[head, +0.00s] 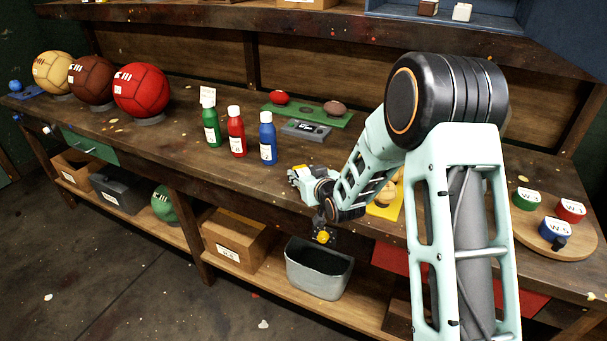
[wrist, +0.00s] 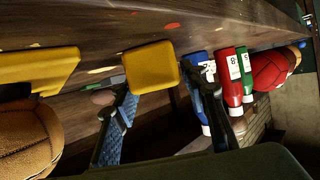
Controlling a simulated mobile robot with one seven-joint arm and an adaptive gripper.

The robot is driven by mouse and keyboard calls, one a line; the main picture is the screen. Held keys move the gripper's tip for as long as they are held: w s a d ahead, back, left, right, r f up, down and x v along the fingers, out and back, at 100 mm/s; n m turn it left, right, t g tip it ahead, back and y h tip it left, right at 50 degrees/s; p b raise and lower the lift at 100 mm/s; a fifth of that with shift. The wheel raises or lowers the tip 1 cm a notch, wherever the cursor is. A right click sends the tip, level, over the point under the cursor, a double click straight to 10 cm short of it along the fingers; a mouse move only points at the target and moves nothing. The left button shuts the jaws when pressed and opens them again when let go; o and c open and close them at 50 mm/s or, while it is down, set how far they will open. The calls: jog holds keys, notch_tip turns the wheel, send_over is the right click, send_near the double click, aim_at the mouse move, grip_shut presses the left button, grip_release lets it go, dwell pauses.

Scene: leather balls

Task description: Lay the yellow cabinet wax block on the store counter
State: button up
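The yellow cabinet wax block (wrist: 152,67) is a rounded square block between my gripper's fingertips (wrist: 162,82) in the wrist view. My gripper appears shut on it, although the contact at the right finger is unclear. The wooden store counter (head: 175,140) runs across the head view and also shows behind the block in the wrist view (wrist: 100,28). In the head view my wrist is at the counter's front edge.
Green (head: 211,130), red (head: 236,137) and blue (head: 267,142) bottles stand left of my wrist. A green tray (head: 325,114) lies behind. A yellow tray (head: 384,212) with tan balls is partly behind my arm. A grey bin (head: 318,280) stands on the lower shelf. Large balls stand at left.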

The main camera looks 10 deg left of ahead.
jog(key=shift+o, duration=0.8)
jog(key=shift+r, duration=0.15)
jog(key=v, duration=1.2)
jog(key=shift+r, duration=0.1)
jog(key=shift+w, duration=0.1)
